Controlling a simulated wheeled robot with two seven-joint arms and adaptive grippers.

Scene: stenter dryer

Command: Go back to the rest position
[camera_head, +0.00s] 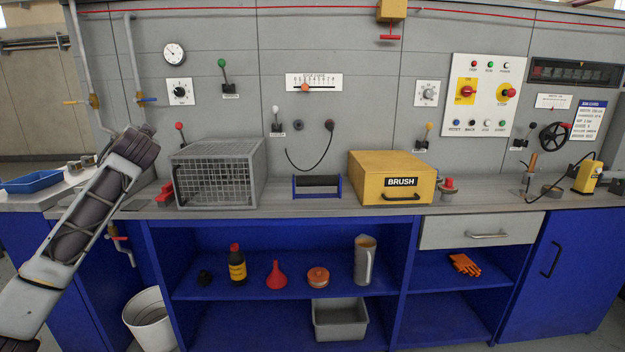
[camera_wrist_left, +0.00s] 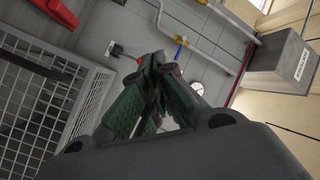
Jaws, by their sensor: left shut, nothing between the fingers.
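My left arm (camera_head: 85,215) comes in from the left in the head view. It is raised in front of the left end of the workbench, and its wrist hides the gripper there. In the left wrist view my left gripper (camera_wrist_left: 162,65) is shut and empty, its green-padded fingers together. It points towards the grey wall and touches nothing that I can see. My right gripper is not in view.
The wire cage box (camera_head: 215,175) stands on the bench close to the right of my left wrist; it also shows in the left wrist view (camera_wrist_left: 40,105). Wall pipes (camera_head: 133,60) rise behind the wrist. A yellow brush box (camera_head: 365,165) and a blue tray (camera_head: 32,182) stand farther off.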

